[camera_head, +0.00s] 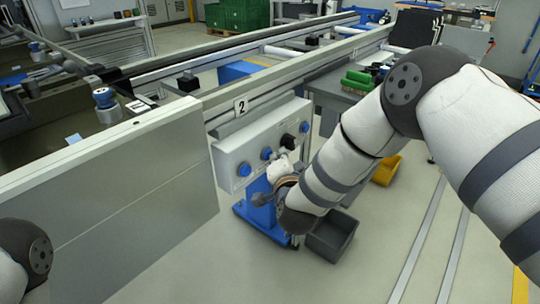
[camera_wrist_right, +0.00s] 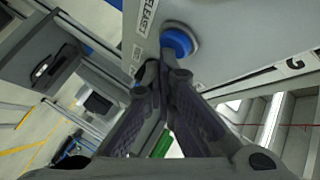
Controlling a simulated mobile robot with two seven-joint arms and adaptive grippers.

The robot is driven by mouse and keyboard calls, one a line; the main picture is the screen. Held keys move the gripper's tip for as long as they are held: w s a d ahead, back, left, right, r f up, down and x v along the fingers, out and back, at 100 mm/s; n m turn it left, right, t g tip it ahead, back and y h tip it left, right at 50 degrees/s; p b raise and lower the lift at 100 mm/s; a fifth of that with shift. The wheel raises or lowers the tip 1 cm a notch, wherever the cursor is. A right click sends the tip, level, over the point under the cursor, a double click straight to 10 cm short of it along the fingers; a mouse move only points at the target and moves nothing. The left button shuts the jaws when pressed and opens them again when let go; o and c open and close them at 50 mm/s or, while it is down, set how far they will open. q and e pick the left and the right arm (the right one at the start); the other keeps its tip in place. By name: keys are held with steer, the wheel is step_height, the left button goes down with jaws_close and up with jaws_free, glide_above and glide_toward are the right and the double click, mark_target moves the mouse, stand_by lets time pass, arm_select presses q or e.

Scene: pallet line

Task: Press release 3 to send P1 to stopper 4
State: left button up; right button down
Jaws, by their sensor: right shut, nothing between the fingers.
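My left gripper is not in view. I cannot identify P1 or stopper 4.
A blue-topped cylinder (camera_head: 104,98) stands on the line behind a grey side panel (camera_head: 130,195). A dark grey bin (camera_head: 332,235) and a yellow bin (camera_head: 386,170) are below my right arm. Open floor lies at the right front.

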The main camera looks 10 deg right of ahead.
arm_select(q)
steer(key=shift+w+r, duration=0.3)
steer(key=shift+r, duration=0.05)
arm_select(e)
steer(key=shift+s+d, duration=0.4)
steer(key=shift+s, duration=0.15)
arm_select(q)
steer(key=shift+p, duration=0.3)
